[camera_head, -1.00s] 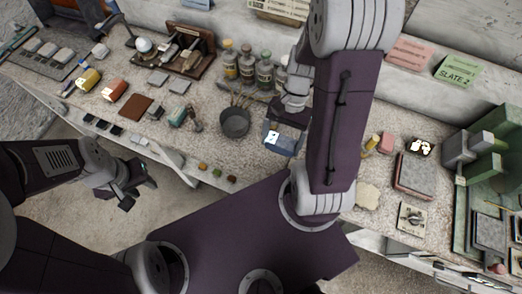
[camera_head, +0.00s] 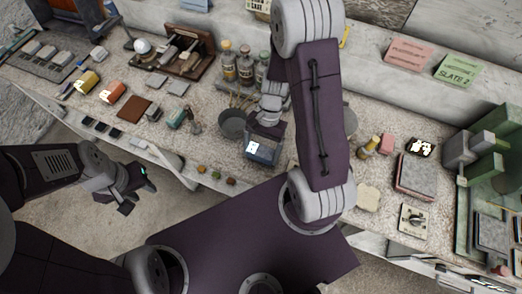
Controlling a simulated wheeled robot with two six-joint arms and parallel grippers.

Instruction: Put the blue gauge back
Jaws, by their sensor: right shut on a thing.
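My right gripper (camera_head: 265,133) is at the middle of the bench, just right of the dark bowl. It is shut on a blue-grey block with a small white face, which I take as the blue gauge (camera_head: 263,153). It hangs near the bench's front edge; I cannot tell whether it touches the bench. The gripper and arm hide part of it. My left gripper (camera_head: 136,197) is in front of the bench at the left, away from the objects, its fingers apart and empty.
A dark bowl (camera_head: 232,123) stands close left of the held block, with several bottles (camera_head: 245,70) behind. A green machine (camera_head: 489,160) is at the right. Small coloured pieces line the front edge.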

